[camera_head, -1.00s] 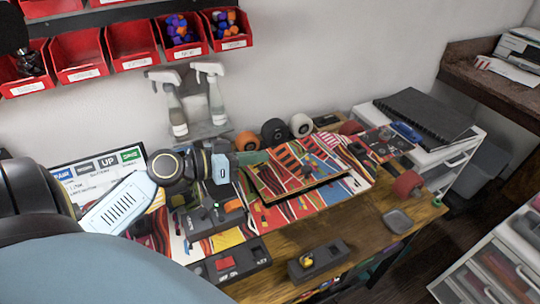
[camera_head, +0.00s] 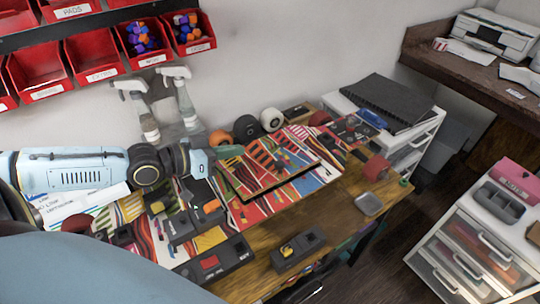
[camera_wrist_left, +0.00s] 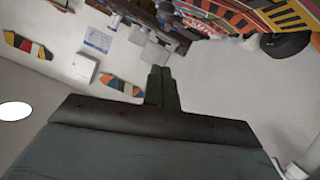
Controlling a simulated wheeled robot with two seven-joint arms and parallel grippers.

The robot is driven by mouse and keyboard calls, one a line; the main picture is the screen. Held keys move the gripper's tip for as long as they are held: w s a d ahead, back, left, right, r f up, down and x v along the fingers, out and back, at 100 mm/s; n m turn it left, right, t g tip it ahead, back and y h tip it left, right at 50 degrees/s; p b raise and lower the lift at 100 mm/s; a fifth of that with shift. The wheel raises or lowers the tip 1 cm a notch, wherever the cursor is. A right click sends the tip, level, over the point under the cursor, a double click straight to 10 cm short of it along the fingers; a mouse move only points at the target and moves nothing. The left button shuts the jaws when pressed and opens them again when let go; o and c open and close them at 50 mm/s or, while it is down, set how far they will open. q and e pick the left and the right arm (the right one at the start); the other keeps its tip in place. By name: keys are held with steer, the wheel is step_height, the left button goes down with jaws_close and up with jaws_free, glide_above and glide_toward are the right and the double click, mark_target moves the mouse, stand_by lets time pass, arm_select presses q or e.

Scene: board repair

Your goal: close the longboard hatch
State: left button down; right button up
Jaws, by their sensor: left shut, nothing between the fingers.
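The longboard (camera_head: 312,180) lies across the workbench, with a red, orange and blue striped pattern. Its hatch (camera_head: 262,178) is a patterned panel with a dark near edge, tilted above the board, so it is partly open. My left gripper (camera_head: 232,152) is shut and empty at the far left side of the hatch. I cannot tell whether its fingertips touch the panel. In the left wrist view the shut fingers (camera_wrist_left: 162,88) point up, and the patterned board (camera_wrist_left: 262,14) shows at the top right. My right gripper is not in view.
Loose wheels (camera_head: 271,119) and spray bottles (camera_head: 143,115) stand behind the board. Dark tool blocks (camera_head: 215,262) lie in front and to the left. A grey dish (camera_head: 368,203) sits at the right edge of the bench. Red bins (camera_head: 93,65) hang on the wall.

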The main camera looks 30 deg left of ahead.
arm_select(q)
steer(key=shift+w+b, duration=0.55)
steer(key=shift+w, duration=0.3)
steer(key=b, duration=0.1)
glide_above(270, 173)
steer(key=a, duration=0.1)
steer(key=shift+w+f, duration=0.25)
steer(key=shift+f, duration=0.95)
steer(key=shift+d+f+b, duration=0.15)
steer(key=shift+f, duration=0.5)
steer(key=shift+d+f+b, duration=0.15)
steer(key=shift+f, duration=0.45)
steer(key=shift+s+d+f, duration=0.15)
steer(key=shift+f, duration=0.65)
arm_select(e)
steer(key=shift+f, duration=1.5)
